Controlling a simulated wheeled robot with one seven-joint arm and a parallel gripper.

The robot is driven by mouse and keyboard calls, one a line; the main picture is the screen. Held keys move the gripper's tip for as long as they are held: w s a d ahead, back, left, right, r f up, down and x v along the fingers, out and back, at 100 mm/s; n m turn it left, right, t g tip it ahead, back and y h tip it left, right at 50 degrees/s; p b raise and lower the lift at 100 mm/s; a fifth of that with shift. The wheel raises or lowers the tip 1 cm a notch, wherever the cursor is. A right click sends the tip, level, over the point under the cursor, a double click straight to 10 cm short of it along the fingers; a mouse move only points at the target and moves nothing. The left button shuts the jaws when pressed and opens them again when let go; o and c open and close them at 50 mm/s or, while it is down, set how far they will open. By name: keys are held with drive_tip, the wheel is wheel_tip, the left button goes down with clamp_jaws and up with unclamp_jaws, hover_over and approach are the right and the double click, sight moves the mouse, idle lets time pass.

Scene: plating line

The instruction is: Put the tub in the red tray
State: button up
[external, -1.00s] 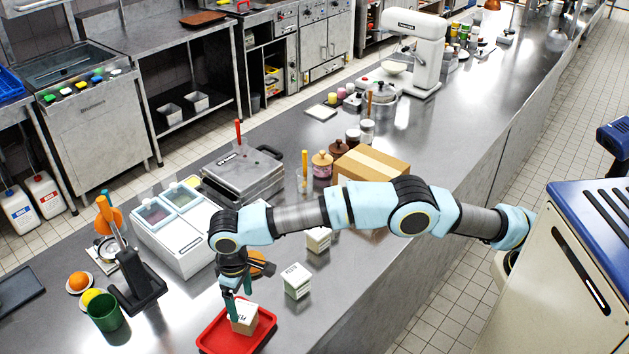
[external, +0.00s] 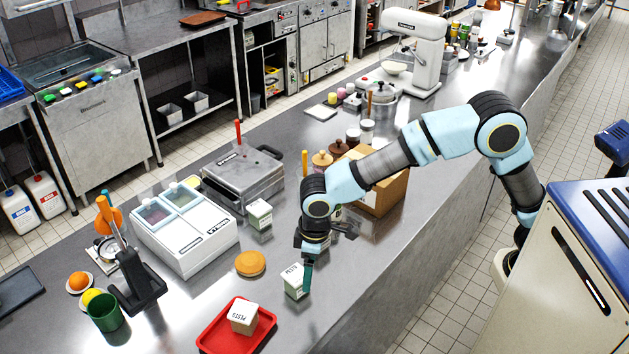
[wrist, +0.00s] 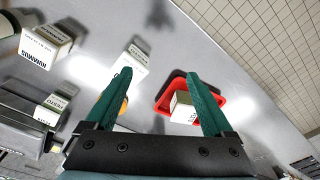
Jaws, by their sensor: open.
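A white tub (external: 243,317) with a PESTO label sits upright in the red tray (external: 208,343); the tray (wrist: 220,103) and this tub (wrist: 181,108) also show in the wrist view. My gripper (external: 308,280) is open and empty, beside a second white tub (external: 292,281) on the counter. That tub (wrist: 134,62) is near the left fingertip in the wrist view. A third tub (external: 259,214) stands by the white two-lidded container. A tub labelled HUMMUS (wrist: 45,45) shows at the upper left of the wrist view; my arm seems to hide it in the external view.
A round orange-brown disc (external: 250,263) lies behind the tray. The white two-lidded container (external: 190,245), metal press (external: 243,180) and cardboard box (external: 385,195) stand farther back. A green cup (external: 106,312) is at the left. Counter right of the tray is bare.

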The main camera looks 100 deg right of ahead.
drive_tip(key=s+f, duration=0.2)
drive_tip(key=s, duration=1.1)
drive_tip(key=s+f+n, duration=0.1)
drive_tip(key=s+f, duration=0.2)
drive_tip(key=s, duration=1)
drive_tip(key=shift+s+d+t, duration=0.15)
drive_tip(key=shift+s+t, duration=0.15)
drive_tip(key=shift+s, duration=0.05)
